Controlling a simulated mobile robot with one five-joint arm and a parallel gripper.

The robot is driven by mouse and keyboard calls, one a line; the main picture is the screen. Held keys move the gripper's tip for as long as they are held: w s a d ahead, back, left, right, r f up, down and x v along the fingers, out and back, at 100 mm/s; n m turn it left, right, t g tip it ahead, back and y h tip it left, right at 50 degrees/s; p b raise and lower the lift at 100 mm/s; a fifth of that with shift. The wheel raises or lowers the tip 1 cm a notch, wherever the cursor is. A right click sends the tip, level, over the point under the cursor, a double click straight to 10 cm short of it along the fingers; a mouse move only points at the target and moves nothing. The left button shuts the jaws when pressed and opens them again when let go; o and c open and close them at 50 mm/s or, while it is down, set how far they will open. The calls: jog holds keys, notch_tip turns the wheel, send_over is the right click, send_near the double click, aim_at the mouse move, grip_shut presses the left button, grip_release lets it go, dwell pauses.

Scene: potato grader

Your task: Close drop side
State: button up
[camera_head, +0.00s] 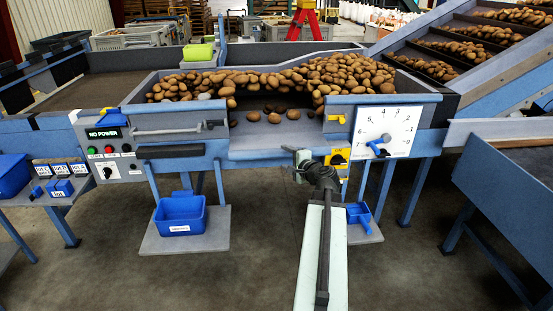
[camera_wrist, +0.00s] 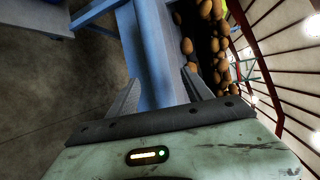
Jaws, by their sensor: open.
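The hopper (camera_head: 137,100) is a blue trough heaped with potatoes (camera_head: 270,80). Its front wall has a gap in the middle, where a blue-grey panel, apparently the drop side (camera_head: 262,143), is lowered and slopes out toward me. My gripper (camera_head: 297,160) is open at the panel's lower right. In the wrist view, my gripper's two dark fingers (camera_wrist: 162,86) point at a long blue surface (camera_wrist: 158,40), probably the panel. It lies between the fingers in the picture, and I cannot tell whether they touch it. Potatoes (camera_wrist: 205,45) show beyond it.
Left stands a control box (camera_head: 105,133) reading NO POWER, with a bar handle (camera_head: 165,131) beside it. Right are a yellow switch (camera_head: 338,157) and a numbered dial plate (camera_head: 387,130). Blue bins (camera_head: 180,215) sit on low shelves below. A conveyor (camera_head: 470,50) rises at right. The front floor is clear.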

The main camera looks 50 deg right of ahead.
aim_at(280, 155)
jog(key=b+x, duration=0.1)
jog(key=x, duration=0.6)
jog(key=shift+w, duration=0.1)
